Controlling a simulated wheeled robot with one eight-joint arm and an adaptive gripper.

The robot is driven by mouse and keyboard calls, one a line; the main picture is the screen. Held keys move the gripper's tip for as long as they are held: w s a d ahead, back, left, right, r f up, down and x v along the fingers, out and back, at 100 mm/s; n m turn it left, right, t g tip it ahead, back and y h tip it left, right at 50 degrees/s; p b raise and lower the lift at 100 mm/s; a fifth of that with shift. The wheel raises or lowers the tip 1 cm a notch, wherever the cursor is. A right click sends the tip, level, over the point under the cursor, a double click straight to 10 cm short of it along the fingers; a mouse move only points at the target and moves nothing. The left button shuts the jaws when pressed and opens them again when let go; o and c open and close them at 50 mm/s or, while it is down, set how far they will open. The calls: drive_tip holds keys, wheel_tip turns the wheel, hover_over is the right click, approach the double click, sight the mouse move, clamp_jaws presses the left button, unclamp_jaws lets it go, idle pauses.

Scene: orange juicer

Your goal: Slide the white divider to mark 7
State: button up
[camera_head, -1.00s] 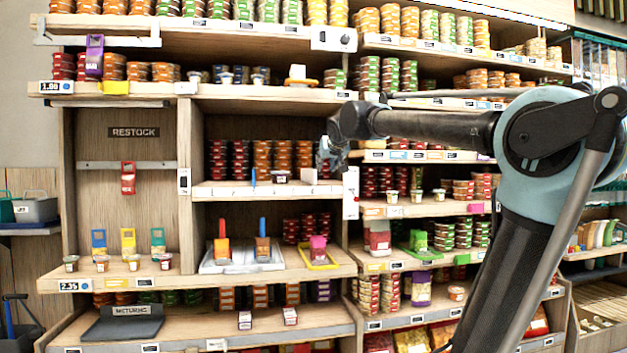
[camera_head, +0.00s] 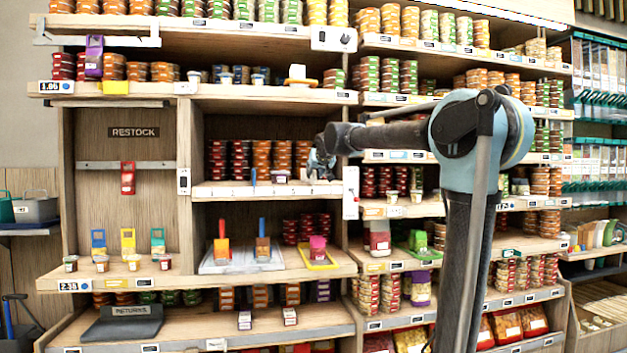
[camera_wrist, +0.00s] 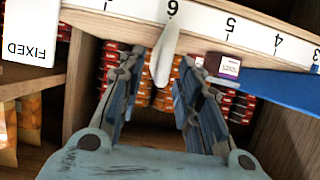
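The white divider (camera_wrist: 165,50) shows in the wrist view as a narrow pale tab at the shelf edge, near mark 6 on the white number strip (camera_wrist: 252,34). My gripper (camera_wrist: 163,62) is open, with one finger on each side of the divider. Small gaps seem to remain between fingers and divider; contact is hard to tell. In the head view my gripper (camera_head: 319,166) is at the right part of the middle shelf and hides the divider. Marks 5, 4 and 3 run rightward in the wrist view; mark 7 is not visible there.
A blue divider (camera_head: 253,177) stands farther left on the same shelf and shows as a long blue bar (camera_wrist: 275,97) in the wrist view. A small labelled box (camera_wrist: 222,67) sits between. A FIXED plate (camera_wrist: 31,36) is at the strip's left. Stacked cans (camera_head: 262,156) stand behind.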

drive_tip(key=shift+x, duration=2.65)
drive_tip(key=shift+c, duration=0.6)
clamp_jaws()
